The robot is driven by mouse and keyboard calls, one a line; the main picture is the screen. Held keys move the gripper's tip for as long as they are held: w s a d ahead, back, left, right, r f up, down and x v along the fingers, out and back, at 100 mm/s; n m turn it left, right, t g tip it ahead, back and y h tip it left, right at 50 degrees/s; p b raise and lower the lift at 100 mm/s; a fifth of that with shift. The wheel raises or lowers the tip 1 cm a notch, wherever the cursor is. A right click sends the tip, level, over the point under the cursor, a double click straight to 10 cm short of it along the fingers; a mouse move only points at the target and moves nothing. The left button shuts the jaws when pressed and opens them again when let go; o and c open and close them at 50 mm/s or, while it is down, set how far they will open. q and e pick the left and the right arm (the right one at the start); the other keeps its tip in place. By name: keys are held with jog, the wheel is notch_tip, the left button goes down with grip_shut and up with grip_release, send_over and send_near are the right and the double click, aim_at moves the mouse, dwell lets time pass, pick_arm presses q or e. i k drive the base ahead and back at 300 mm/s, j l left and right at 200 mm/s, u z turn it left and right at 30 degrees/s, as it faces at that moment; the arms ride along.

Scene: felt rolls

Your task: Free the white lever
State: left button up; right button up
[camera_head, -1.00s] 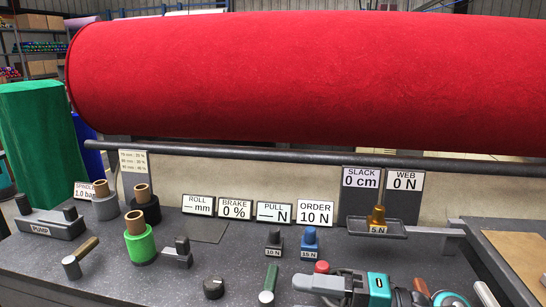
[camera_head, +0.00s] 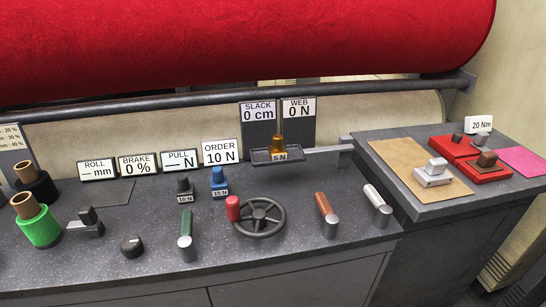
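The white lever (camera_head: 374,196) stands tilted at the right end of the front row on the dark bench, with a silver cylindrical end (camera_head: 384,216) at its near end. I cannot tell from here what holds it. To its left are a brown-red lever (camera_head: 322,203) and a green lever (camera_head: 186,223), each with a similar silver end. Neither of my grippers shows in the head view, and nothing touches the white lever.
A red felt roll (camera_head: 240,40) spans the back.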

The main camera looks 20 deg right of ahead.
aim_at(384, 213)
jog(key=z, duration=1.45)
